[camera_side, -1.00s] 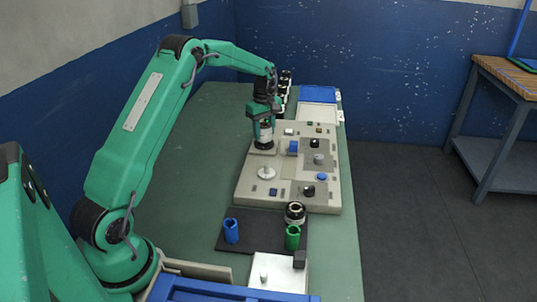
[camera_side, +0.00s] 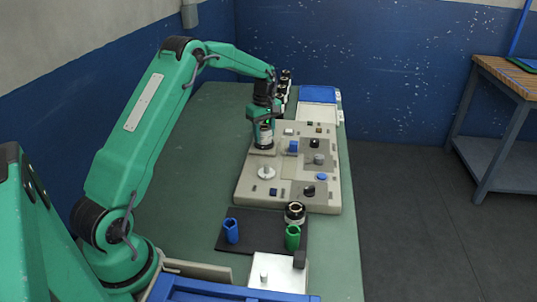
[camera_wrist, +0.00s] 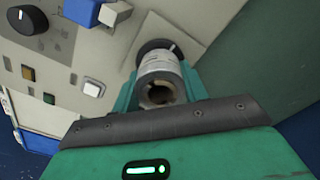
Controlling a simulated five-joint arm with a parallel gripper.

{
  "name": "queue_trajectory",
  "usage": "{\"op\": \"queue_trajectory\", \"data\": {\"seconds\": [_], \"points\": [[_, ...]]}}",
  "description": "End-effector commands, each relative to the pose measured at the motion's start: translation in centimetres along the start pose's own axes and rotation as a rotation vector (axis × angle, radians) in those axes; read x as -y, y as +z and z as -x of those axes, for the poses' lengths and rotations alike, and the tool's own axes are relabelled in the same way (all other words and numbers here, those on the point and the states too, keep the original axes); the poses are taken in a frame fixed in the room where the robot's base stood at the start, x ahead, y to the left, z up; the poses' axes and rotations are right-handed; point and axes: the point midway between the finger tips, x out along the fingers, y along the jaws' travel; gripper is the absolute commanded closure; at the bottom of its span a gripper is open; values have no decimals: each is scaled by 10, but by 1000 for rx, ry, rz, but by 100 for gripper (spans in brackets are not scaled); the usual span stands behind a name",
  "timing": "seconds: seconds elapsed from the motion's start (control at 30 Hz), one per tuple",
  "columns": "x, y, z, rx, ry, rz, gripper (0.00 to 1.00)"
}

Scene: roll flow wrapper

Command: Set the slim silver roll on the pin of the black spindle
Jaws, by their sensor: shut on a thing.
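The slim silver roll (camera_wrist: 158,75) is between the jaws of my gripper (camera_wrist: 160,85), which is shut on it. In the side view, my gripper (camera_side: 265,127) holds the roll (camera_side: 266,138) upright at the panel's far left corner. The black spindle (camera_wrist: 155,46) shows as a dark round disc just past the roll's far end in the wrist view. The roll appears lined up with it, touching or very close. The spindle's pin is hidden by the roll, and I cannot tell how far the roll is down on it.
The beige panel (camera_side: 249,183) carries knobs, buttons and a pale spindle (camera_side: 266,172). A blue block (camera_side: 293,146) stands right of my gripper.

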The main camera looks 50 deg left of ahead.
Motion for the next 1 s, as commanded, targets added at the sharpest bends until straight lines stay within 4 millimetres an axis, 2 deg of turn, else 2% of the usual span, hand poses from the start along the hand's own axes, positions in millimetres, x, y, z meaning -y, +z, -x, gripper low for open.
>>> {"op": "queue_trajectory", "data": {"seconds": [0.3, 0.33, 0.43, 0.67, 0.77, 1.0], "points": [[0, 0, 0, 0, 0, 0, 81], [0, 0, 0, 0, 0, 0, 53], [0, 0, 0, 0, 0, 0, 33], [0, 0, -1, 0, 0, 0, 29], [0, 0, -1, 0, 0, 0, 10], [0, 0, -1, 0, 0, 0, 9]]}}
